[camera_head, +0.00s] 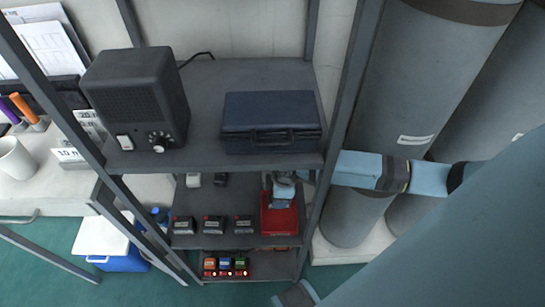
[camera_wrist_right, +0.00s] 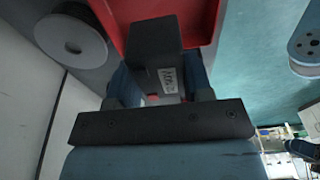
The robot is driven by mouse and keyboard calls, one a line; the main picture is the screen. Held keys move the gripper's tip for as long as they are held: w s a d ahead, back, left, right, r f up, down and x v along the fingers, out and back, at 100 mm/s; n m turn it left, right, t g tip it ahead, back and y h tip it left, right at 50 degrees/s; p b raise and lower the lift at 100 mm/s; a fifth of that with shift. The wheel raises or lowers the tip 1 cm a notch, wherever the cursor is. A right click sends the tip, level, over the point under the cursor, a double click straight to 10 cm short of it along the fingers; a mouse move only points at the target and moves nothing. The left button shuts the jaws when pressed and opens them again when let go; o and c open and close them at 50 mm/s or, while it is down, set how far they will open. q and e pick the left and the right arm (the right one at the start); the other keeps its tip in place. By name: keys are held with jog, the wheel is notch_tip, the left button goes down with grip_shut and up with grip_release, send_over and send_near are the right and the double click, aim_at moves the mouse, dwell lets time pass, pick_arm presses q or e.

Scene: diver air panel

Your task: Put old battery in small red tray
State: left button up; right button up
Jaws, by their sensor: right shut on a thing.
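My right gripper (camera_head: 282,188) reaches in from the right, over the small red tray (camera_head: 279,222) on the middle shelf. In the right wrist view, the gripper (camera_wrist_right: 160,90) is shut on a dark block-shaped battery (camera_wrist_right: 153,48) with a small pale label, between its two fingers. The red tray (camera_wrist_right: 112,12) shows behind and around the battery there. I cannot tell whether the battery touches the tray floor. In the head view the battery is mostly hidden by the gripper. My left gripper is not in view.
Several dark units (camera_head: 213,225) stand left of the tray. Units with coloured tops and red lights (camera_head: 226,267) sit on the shelf below. A blue case (camera_head: 271,122) and a black speaker box (camera_head: 138,98) are on the shelf above. Rack posts and grey cylinders (camera_head: 412,75) border the right.

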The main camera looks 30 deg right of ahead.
notch_tip(320, 180, down, 3)
jog(key=shift+s+f+b, duration=0.1)
jog(key=shift+f+b, duration=0.05)
jog(key=shift+b, duration=0.15)
jog(key=shift+f, duration=0.55)
notch_tip(320, 180, down, 3)
jog(key=shift+f+b, duration=0.1)
jog(key=shift+b, duration=0.5)
jog(key=shift+f, duration=0.1)
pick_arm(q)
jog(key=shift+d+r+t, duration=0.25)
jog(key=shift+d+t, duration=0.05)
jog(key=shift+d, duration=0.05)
pick_arm(e)
jog(key=o, duration=1.2)
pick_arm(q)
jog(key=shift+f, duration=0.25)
